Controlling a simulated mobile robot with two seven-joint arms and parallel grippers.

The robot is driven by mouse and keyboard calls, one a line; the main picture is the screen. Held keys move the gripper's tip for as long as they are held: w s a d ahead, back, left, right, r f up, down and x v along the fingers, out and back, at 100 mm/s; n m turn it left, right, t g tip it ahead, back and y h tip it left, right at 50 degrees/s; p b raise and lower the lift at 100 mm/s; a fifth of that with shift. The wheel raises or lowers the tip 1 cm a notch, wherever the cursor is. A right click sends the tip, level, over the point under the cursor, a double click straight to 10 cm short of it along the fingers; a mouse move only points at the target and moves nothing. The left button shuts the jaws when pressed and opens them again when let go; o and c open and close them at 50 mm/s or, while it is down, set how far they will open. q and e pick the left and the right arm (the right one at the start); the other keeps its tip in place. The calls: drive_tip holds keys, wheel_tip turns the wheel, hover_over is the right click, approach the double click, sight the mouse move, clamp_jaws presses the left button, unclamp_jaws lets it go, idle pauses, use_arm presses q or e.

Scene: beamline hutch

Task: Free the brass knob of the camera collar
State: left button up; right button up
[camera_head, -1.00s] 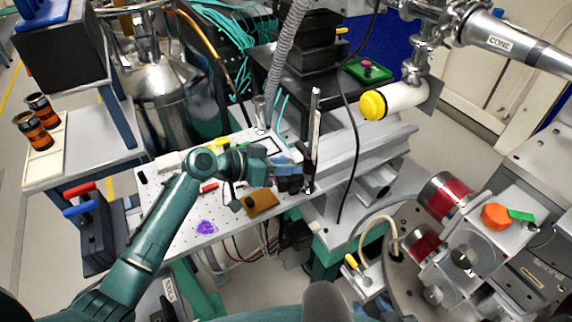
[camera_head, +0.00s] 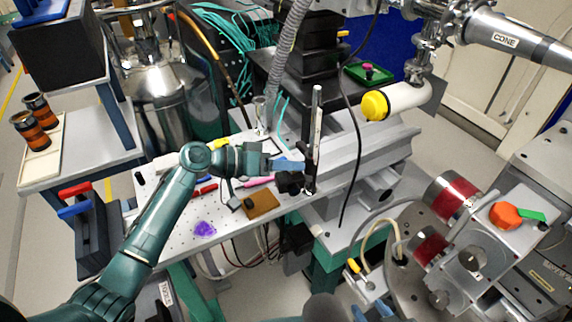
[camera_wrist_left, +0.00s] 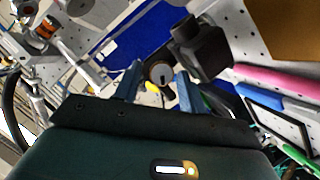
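The black camera (camera_head: 290,183) sits beside an upright post (camera_head: 316,130) at the right end of the perforated board. In the left wrist view the camera looks like a dark block (camera_wrist_left: 205,48), with a round, dull brownish-grey knob (camera_wrist_left: 159,73) beside it. My left gripper (camera_head: 299,166) reaches the post from the left. In the left wrist view its two blue fingers (camera_wrist_left: 157,84) stand apart, one on each side of the knob, with small gaps visible. At the bottom edge of the head view, blue pieces (camera_head: 372,311) may be my right gripper, mostly cut off.
The perforated board (camera_head: 165,218) holds a brown block (camera_head: 261,204), a purple piece (camera_head: 205,229) and a pink rod (camera_head: 258,181). A black cable (camera_head: 357,150) hangs right of the post. A yellow-capped white tube (camera_head: 402,97) juts in above right.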

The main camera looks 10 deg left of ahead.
use_arm(q)
drive_tip(key=shift+o, duration=0.3)
drive_tip(key=shift+f, duration=0.1)
drive_tip(key=shift+s+r+m+t+y+p, duration=0.15)
drive_tip(key=shift+r+m+t+y+p, duration=0.15)
drive_tip(key=shift+m+t+y+p, duration=0.6)
drive_tip(key=shift+s+a+m+p, duration=0.1)
drive_tip(key=shift+a+m+p, duration=0.05)
drive_tip(key=shift+m+p, duration=0.45)
drive_tip(key=f+b+v, duration=0.1)
drive_tip(key=b+v, duration=0.2)
drive_tip(key=v, duration=0.9)
drive_tip(key=s+a+f+n+g+y, duration=0.1)
drive_tip(key=s+f+y, duration=0.4)
drive_tip(key=s, duration=0.5)
drive_tip(key=s+a+f+n+g+y, duration=0.1)
drive_tip(key=s+f+n+y, duration=0.3)
drive_tip(key=s+f, duration=0.6)
drive_tip(key=shift+a+y, duration=0.2)
drive_tip(key=shift+y, duration=0.3)
drive_tip(key=shift+f, duration=0.1)
